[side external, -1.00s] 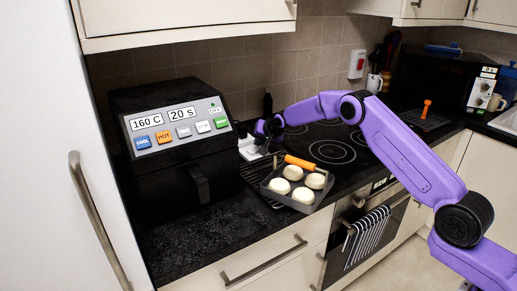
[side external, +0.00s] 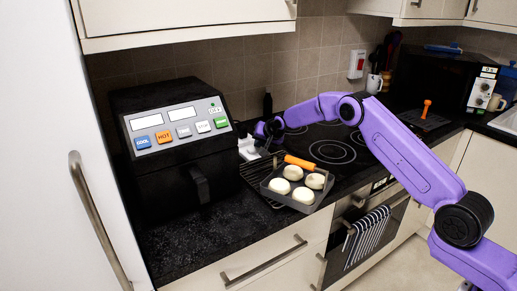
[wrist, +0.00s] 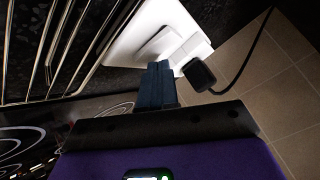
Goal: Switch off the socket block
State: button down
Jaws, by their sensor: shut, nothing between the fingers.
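The white socket block (side external: 247,149) is on the worktop just right of the black air fryer, partly hidden by my gripper. In the wrist view the block (wrist: 135,35) fills the upper middle, tilted in the picture. A black plug (wrist: 199,75) with a black cable sits at its right end. My gripper (wrist: 158,70) is shut and empty, its dark fingertips against or very close to the block's edge beside the plug. I cannot tell whether they touch the switch. In the side view my gripper (side external: 260,144) is low beside the block.
The air fryer (side external: 170,185) has two blank displays. A grey pan (side external: 306,207) with several pale buns and an orange handle sits on a wire rack (wrist: 85,45) close to my gripper. The hob (side external: 330,150) lies behind the pan.

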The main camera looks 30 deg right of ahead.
aim_at(258, 150)
jog(key=shift+r, duration=0.2)
jog(key=shift+r, duration=0.55)
jog(key=shift+a+r, duration=0.2)
jog(key=shift+r, duration=1.05)
jog(key=shift+a+r, duration=0.2)
jog(key=shift+r, duration=1.05)
